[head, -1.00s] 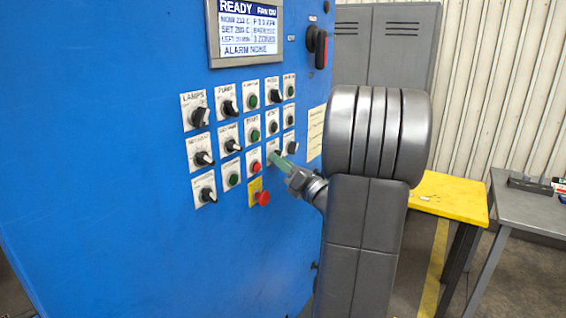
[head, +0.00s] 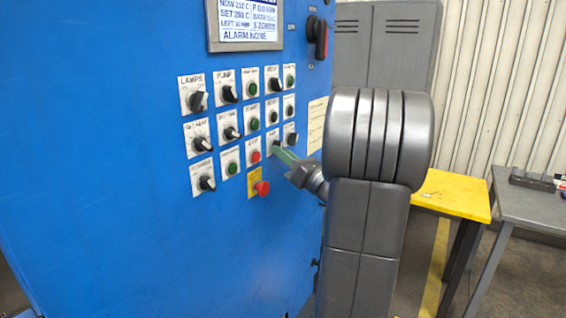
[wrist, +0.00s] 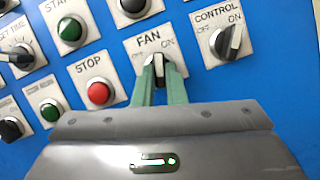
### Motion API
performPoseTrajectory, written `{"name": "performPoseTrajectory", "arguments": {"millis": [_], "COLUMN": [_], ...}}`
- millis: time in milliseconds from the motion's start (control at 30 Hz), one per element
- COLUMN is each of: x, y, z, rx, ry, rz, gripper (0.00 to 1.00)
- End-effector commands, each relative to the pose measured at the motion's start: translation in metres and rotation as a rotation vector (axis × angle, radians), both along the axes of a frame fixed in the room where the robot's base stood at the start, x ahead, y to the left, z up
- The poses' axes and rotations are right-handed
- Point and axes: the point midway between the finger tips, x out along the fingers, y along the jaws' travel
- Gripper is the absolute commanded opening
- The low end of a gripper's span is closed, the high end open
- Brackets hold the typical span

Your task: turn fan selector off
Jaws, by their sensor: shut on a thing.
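The fan selector (wrist: 159,62) is a black rotary knob with a pale pointer mark, on a white plate labelled FAN, with OFF at left and ON at right. My gripper (wrist: 159,76) is shut on it, a green finger on each side of the knob. The pale mark stands roughly upright in the wrist view, between OFF and ON; its exact setting is hard to tell. In the head view my gripper (head: 279,153) reaches the right part of the panel, and its fingers largely hide the fan selector.
The control selector (wrist: 232,41) is close on the right. The red stop button (wrist: 99,93) is close on the left. A red emergency button (head: 262,188) sits below on the blue panel (head: 110,220). A yellow table (head: 452,196) stands at right.

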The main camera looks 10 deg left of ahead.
Motion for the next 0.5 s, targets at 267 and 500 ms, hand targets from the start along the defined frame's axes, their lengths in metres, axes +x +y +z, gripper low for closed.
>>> {"name": "performPoseTrajectory", "arguments": {"millis": [267,500], "x": [0.0031,0.0053], "y": [-0.0015,-0.0023], "z": [-0.0061,-0.0041], "rx": [-0.09,-0.166], "ry": [-0.247,-0.455], "rz": [0.0,0.0], "gripper": [0.0,0.0]}}
